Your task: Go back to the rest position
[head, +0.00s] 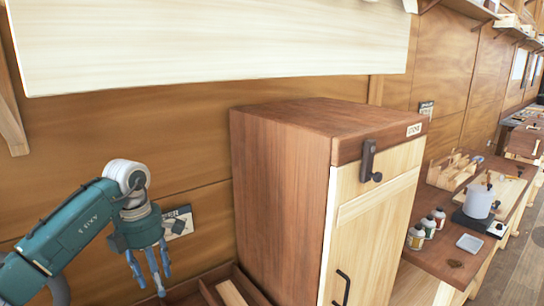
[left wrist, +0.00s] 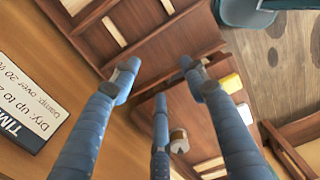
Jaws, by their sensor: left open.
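My left gripper (head: 152,278) is on the left side of the head view, fingers pointing down, in front of the wooden wall and left of the tall cabinet. It is open and empty. In the left wrist view its blue fingers (left wrist: 160,84) are spread apart, with nothing held between them. Below them are brown wooden trays or shelves. My right gripper shows in neither view.
A tall wooden cabinet (head: 280,190) with a latch and handle stands right of my left arm. A large pale board (head: 210,45) hangs above. A workbench (head: 455,235) with bottles is farther right. A printed sign (left wrist: 30,95) is beside the fingers.

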